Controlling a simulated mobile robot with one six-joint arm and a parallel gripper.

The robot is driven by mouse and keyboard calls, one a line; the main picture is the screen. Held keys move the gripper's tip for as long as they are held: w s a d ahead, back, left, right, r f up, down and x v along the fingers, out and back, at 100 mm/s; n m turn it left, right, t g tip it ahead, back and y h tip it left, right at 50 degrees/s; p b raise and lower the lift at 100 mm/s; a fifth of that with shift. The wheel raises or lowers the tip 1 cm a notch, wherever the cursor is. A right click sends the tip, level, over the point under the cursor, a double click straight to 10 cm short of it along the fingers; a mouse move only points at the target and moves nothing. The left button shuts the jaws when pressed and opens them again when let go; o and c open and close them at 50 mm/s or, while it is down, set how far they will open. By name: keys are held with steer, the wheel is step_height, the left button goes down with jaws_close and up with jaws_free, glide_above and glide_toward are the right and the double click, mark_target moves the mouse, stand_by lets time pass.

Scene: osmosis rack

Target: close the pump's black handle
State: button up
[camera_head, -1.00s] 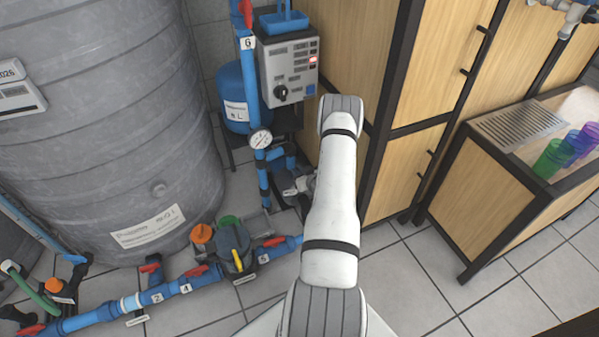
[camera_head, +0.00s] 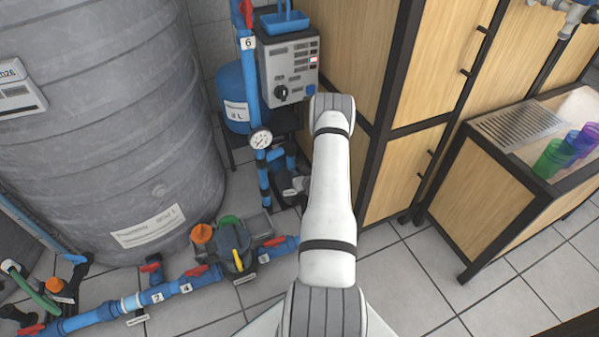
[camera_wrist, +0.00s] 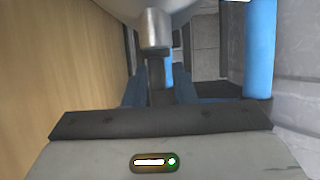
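A grey pump control box (camera_head: 290,68) with a black knob (camera_head: 281,92) low on its front left stands in the upper middle of the head view. I cannot tell whether this knob is the handle named in the task. My arm reaches up in front of the cabinet, beside the box and pipe. In the head view my gripper is mostly hidden behind the arm. In the wrist view my gripper (camera_wrist: 163,90) points toward a dark gap between blue parts. A silver cylindrical part hangs close above it. Its finger opening is unclear, and no held handle is visible.
A blue vertical pipe (camera_head: 249,70) with a gauge (camera_head: 260,138) runs left of the box. A large grey tank (camera_head: 110,130) fills the left. Wooden cabinets (camera_head: 412,175) stand close on the right. Blue floor pipes with red valves (camera_head: 130,302) cross the lower left.

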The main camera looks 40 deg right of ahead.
steer(key=shift+o, duration=0.8)
steer(key=p+v, duration=0.2)
steer(key=v, duration=0.6)
steer(key=shift+p, duration=0.4)
steer(key=shift+s+f, duration=0.1)
